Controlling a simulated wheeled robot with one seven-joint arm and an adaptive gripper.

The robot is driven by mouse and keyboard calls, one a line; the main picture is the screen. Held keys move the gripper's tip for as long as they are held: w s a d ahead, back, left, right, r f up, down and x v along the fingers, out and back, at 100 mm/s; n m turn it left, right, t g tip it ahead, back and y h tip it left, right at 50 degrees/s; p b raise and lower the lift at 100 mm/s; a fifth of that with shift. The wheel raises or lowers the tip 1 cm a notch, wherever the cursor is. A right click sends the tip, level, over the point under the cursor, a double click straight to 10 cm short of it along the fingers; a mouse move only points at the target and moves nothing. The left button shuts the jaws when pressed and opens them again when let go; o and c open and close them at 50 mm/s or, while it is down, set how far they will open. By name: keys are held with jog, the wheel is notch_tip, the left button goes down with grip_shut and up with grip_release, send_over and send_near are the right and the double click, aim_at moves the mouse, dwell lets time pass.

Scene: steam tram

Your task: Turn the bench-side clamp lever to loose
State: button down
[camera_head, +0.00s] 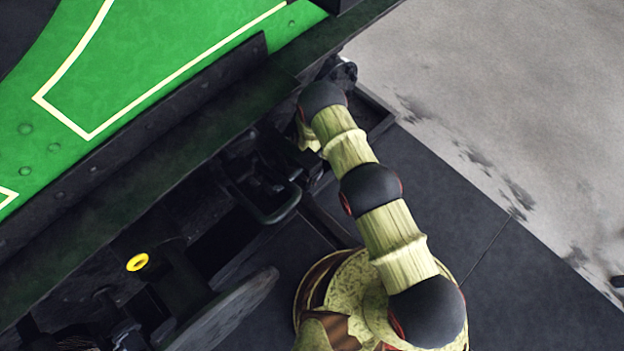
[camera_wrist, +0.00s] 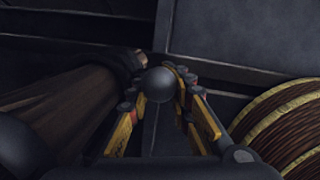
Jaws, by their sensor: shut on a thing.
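A dark, smooth ball knob (camera_wrist: 159,85) sits between the fingers of my gripper (camera_wrist: 157,91) in the wrist view. The yellow and dark fingers are shut on it from both sides. It looks like the end of the clamp lever; the rest of the lever is hidden behind the knob, so its angle cannot be told. In the head view my arm reaches up to the tram's lower edge, and its links cover the gripper and the lever.
The tram's green side panel (camera_head: 150,60) and dark underframe (camera_head: 130,165) run along the upper left. Below are a grey wheel (camera_head: 220,312) and a yellow ring (camera_head: 138,262). A brown rounded bar (camera_wrist: 60,105) lies left of my fingers.

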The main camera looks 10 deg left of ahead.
jog(key=shift+s, duration=0.15)
jog(key=c, duration=1.7)
grip_release()
jog(key=shift+c, duration=0.2)
jog(key=shift+r, duration=0.15)
notch_tip(320, 180, up, 12)
jog(key=s, duration=0.1)
jog(key=shift+s, duration=0.25)
jog(key=shift+c, duration=0.3)
